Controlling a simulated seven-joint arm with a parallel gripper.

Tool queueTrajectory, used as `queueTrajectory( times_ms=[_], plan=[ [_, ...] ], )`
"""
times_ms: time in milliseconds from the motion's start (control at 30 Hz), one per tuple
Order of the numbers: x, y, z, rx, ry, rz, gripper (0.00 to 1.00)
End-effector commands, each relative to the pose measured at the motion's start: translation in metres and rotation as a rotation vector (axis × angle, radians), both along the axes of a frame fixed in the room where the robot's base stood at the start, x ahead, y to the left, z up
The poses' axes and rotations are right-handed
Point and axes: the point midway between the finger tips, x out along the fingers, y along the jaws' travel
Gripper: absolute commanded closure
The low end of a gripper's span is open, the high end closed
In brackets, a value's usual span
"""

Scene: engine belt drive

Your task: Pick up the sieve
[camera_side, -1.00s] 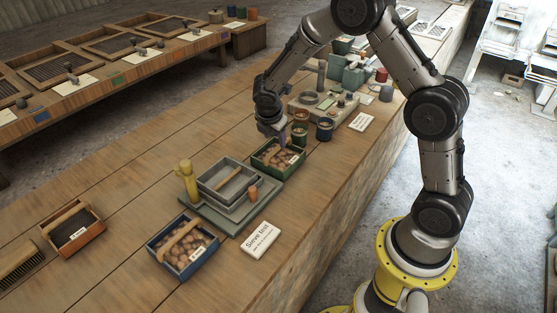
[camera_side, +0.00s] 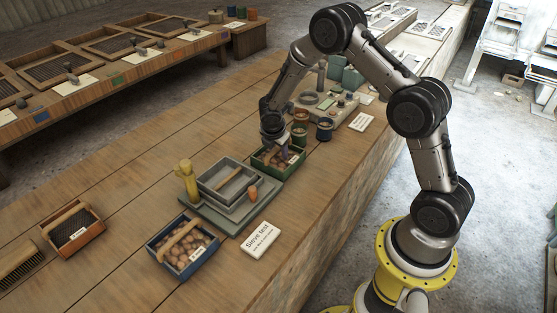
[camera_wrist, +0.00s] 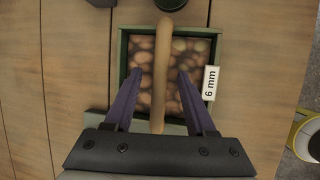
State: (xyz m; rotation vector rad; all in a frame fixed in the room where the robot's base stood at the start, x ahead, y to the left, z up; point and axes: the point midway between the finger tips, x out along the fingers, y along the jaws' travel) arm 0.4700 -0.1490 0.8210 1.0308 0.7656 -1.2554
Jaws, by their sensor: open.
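A green-framed sieve (camera_side: 268,162) sits on the wooden bench, with brown round pebbles showing inside it. In the wrist view the same green sieve (camera_wrist: 124,62) has a wooden bar handle (camera_wrist: 161,75) across its middle and a "6 mm" label on its right. My gripper (camera_side: 279,147) is directly over this sieve. In the wrist view its two purple fingers (camera_wrist: 160,75) are apart, one on each side of the handle, with no visible contact. Their exact height over the pebbles cannot be told. In the side view my gripper hides part of the handle.
A grey tray set (camera_side: 228,183) with a yellow post (camera_side: 187,180) stands left of the green sieve. A blue-framed box (camera_side: 184,247), an orange-framed box (camera_side: 75,228) and a "Sieve test" card (camera_side: 260,240) lie nearer the front. Several small pots (camera_side: 324,129) stand behind right.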

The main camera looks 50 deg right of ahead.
Motion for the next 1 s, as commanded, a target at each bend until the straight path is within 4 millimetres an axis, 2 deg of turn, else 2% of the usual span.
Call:
queueTrajectory(
  times_ms=[800,867,1000],
  plan=[
    [0.0001,0.0002,-0.0046,0.0,0.0,0.001,0.44],
    [0.0001,0.0002,-0.0046,0.0,0.0,0.001,0.53],
    [0.0001,0.0001,-0.0045,0.0,0.0,0.0,0.78]
  ],
)
